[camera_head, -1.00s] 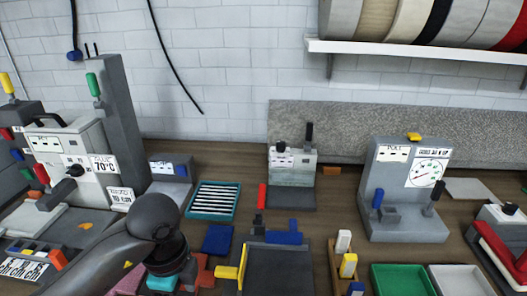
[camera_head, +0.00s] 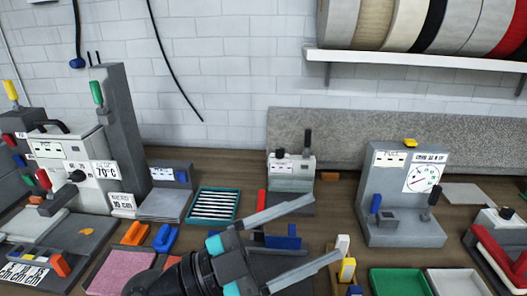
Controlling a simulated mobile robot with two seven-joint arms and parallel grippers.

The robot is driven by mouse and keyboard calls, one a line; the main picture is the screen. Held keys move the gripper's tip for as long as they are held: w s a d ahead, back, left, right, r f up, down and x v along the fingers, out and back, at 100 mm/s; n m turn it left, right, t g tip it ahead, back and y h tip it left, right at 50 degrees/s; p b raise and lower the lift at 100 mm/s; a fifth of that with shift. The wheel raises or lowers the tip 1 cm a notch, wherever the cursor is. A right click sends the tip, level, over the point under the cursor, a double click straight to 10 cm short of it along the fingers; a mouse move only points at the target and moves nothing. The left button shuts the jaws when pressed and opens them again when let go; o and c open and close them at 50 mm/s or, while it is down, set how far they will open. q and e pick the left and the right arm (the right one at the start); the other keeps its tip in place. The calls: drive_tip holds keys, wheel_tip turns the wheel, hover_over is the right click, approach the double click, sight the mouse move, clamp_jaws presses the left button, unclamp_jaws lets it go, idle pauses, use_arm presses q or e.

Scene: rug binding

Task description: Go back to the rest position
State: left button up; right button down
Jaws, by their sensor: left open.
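My left gripper (camera_head: 327,228) is low in the middle of the head view. Its arm comes in from the bottom left. Its two long grey fingers are spread wide apart and point to the right. Nothing shows between them except the bench and parts of things behind. The gripper appears above the bench and hides part of a dark grey tray (camera_head: 268,262). I do not see my right gripper.
A teal tray of white strips (camera_head: 214,204) lies behind my wrist. A grey gauge stand (camera_head: 405,190), a green tray (camera_head: 400,282) and a white tray (camera_head: 458,281) stand to the right. A pink pad (camera_head: 120,270) and grey machines are at the left. Shelved rolls hang above.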

use_arm(q)
drive_tip(key=w+a+n+t+y, duration=0.4)
drive_tip(key=a+n+t+y, duration=0.3)
drive_tip(key=n+t, duration=0.15)
drive_tip(key=w+a+n+t+y, duration=0.4)
drive_tip(key=a+n+t+y, duration=0.25)
drive_tip(key=n, duration=0.25)
drive_tip(key=s+a+f+n+g+y, duration=0.2)
drive_tip(key=a+f+n+g+y, duration=0.5)
drive_tip(key=f, duration=0.8)
drive_tip(key=s+f+m+g, duration=0.5)
drive_tip(key=s+f+g, duration=0.6)
drive_tip(key=s+f, duration=0.6)
wheel_tip(320, 180, down, 23)
drive_tip(key=s+a+b, duration=0.1)
drive_tip(key=s+b, duration=0.2)
drive_tip(key=b, duration=0.1)
drive_tip(key=s+a+f+g+b, duration=0.2)
drive_tip(key=s+f+b, duration=0.2)
drive_tip(key=s+f, duration=1)
wheel_tip(320, 180, down, 4)
drive_tip(key=shift+s+a+r, duration=0.1)
drive_tip(key=shift+s+a, duration=0.2)
drive_tip(key=shift+s, duration=0.05)
use_arm(e)
wheel_tip(320, 180, down, 8)
drive_tip(key=shift+w, duration=0.35)
use_arm(q)
drive_tip(key=shift+h, duration=0.25)
